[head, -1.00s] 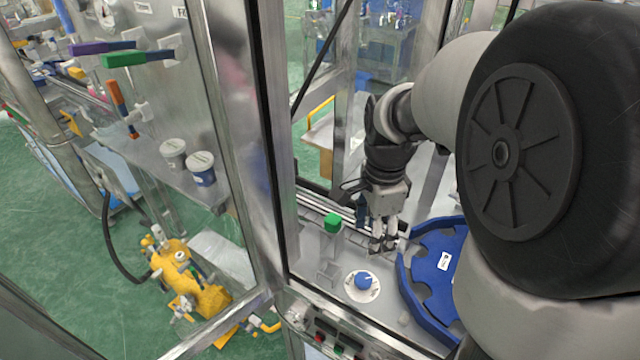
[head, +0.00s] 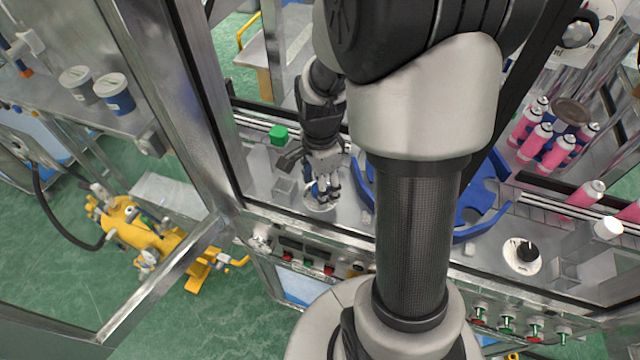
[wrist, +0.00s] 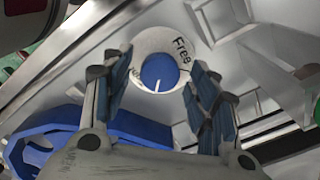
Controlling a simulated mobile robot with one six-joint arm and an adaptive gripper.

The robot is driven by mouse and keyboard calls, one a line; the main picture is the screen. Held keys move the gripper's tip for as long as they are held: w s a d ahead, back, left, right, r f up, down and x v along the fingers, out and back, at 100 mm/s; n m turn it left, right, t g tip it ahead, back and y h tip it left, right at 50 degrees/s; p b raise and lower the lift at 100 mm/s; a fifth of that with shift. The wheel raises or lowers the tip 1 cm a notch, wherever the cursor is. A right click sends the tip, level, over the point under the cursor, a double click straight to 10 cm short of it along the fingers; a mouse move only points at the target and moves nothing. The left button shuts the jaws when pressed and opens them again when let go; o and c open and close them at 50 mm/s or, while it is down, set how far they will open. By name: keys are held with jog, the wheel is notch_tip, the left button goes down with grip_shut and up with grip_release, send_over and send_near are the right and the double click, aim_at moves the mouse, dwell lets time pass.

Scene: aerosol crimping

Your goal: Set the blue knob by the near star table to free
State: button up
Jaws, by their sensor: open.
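The blue knob (wrist: 158,72) sits on a round white dial plate (wrist: 148,40) in the wrist view. The word "Free" is printed at the dial's upper right; another label at the lower left is partly hidden. The knob's white line points down in the picture, away from "Free". My gripper (wrist: 157,95) is open, its blue-padded fingers either side of the knob in this view; I cannot tell whether they touch it. In the head view, my gripper (head: 322,192) is over the dial plate (head: 320,207) and largely hides the knob. The blue star table (head: 485,205) is just right of it.
A green-topped piece (head: 279,134) stands behind left of the gripper, with a clear holder (head: 285,187) nearby. A black knob (head: 526,251) on another white dial lies to the right. Pink cans (head: 555,152) stand at the right. Metal frame posts (head: 205,110) border the bench.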

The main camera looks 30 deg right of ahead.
jog(key=shift+c, duration=0.4)
jog(key=c, duration=1)
jog(key=n+p, duration=0.1)
jog(key=n, duration=0.3)
jog(key=n+p, duration=0.1)
jog(key=n, duration=0.4)
jog(key=n+p, duration=0.1)
jog(key=n, duration=0.3)
jog(key=shift+n, duration=0.3)
jog(key=shift+n+p, duration=0.5)
jog(key=shift+n, duration=1.7)
